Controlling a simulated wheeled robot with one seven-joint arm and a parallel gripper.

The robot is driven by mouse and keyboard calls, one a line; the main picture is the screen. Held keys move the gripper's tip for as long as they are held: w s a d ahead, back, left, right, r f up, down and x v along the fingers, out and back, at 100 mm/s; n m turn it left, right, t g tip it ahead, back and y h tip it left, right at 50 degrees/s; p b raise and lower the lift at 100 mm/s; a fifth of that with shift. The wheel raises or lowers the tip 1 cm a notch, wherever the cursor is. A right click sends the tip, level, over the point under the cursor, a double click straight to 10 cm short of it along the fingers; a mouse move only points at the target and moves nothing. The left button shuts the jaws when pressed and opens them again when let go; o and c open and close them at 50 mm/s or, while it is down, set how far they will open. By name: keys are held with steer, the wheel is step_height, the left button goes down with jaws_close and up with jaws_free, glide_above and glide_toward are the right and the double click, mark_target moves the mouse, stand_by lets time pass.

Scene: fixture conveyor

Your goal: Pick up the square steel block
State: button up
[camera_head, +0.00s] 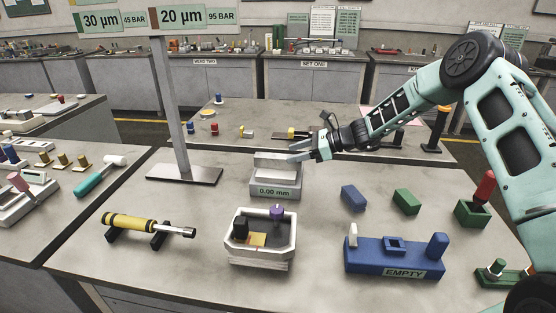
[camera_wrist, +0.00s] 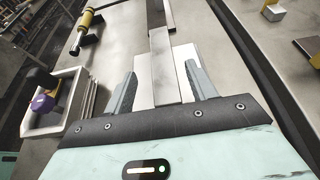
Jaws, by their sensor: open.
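A pale steel block (camera_head: 277,159) lies on top of a light grey gauge stand (camera_head: 263,187) whose display reads 0.00 mm. My gripper (camera_head: 299,152) is at the right end of the block, with its fingers pointing left. In the wrist view, my gripper (camera_wrist: 160,68) is open, with one finger on each side of the long grey block (camera_wrist: 165,70). Gaps show between the fingers and the block. The block's near end is hidden behind the gripper's dark edge.
A sign post's base (camera_head: 184,175) stands left of the gauge. A white tray (camera_head: 260,255) with a purple-topped piece is in front, beside a yellow tool (camera_head: 140,224). A blue fixture marked EMPTY (camera_head: 390,258), a blue block (camera_head: 353,198) and a green block (camera_head: 407,201) are at right.

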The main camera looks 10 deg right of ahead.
mark_target(278, 155)
steer(key=shift+p+x, duration=0.45)
steer(key=shift+x, duration=1.5)
steer(key=shift+w, duration=0.15)
jaws_close()
steer(key=shift+r, duration=0.1)
